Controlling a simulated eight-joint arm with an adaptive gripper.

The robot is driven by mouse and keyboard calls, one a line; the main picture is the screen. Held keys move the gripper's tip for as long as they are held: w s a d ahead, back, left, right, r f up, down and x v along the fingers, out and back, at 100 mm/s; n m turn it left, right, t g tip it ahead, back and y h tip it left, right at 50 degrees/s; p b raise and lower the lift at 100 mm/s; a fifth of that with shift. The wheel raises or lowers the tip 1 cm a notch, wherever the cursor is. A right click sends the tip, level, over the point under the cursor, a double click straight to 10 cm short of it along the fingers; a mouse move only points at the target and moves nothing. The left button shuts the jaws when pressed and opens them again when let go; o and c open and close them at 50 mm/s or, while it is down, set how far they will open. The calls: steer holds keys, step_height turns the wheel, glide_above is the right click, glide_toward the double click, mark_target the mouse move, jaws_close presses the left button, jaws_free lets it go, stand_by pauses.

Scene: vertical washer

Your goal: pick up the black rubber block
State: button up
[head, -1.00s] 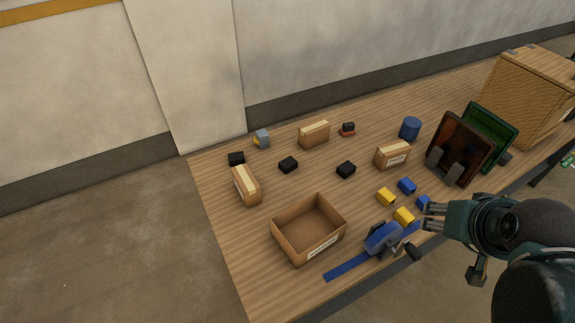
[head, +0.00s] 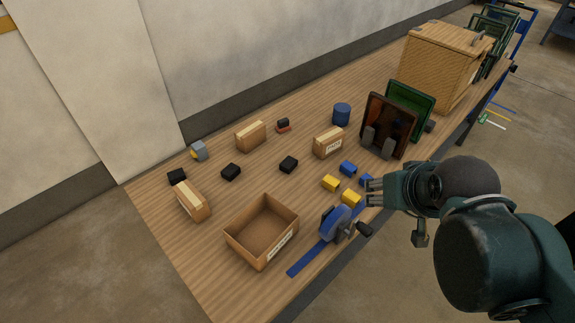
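Several black blocks lie on the wooden table, and I cannot tell which are rubber. One black block (head: 289,164) is near the middle, a second black block (head: 231,172) is left of it, and a third black block (head: 177,176) is near the table's left end. A smaller black piece (head: 283,122) sits on a reddish one farther back. My gripper (head: 371,192) is over the table's front edge, beside a blue block (head: 366,180), well to the right of the black blocks. Its fingers look spread with nothing between them.
An open cardboard box (head: 262,255) and a blue tape dispenser (head: 337,222) stand at the front. Yellow blocks (head: 331,183), closed cartons (head: 328,143), a blue cylinder (head: 341,114), upright trays (head: 388,125) and a large crate (head: 440,70) stand around. Bare tabletop surrounds the middle black block.

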steer(key=shift+o, duration=0.8)
steer(key=shift+w, duration=0.1)
steer(key=w+a+m+g+p, duration=0.2)
steer(key=w+a, duration=0.3)
steer(key=w, duration=0.4)
steer(key=w+a+m+g+p, duration=0.25)
steer(key=w+a, duration=0.25)
steer(key=w, duration=0.5)
steer(key=w+a+f+p, duration=0.1)
steer(key=w+a+f, duration=0.2)
steer(key=a+f, duration=0.1)
steer(key=w+a+f+m+g+p, duration=0.1)
steer(key=w+a+f, duration=0.3)
steer(key=f, duration=0.1)
steer(key=w+a+f+m+g+p, duration=0.1)
steer(key=w+a+f+p, duration=0.1)
steer(key=w+a+f, duration=0.2)
steer(key=shift+w+a+f+g, duration=0.25)
steer(key=shift+a, duration=0.35)
steer(key=shift+w+a+f, duration=0.1)
steer(key=shift+a+f, duration=0.2)
steer(key=shift+f, duration=0.15)
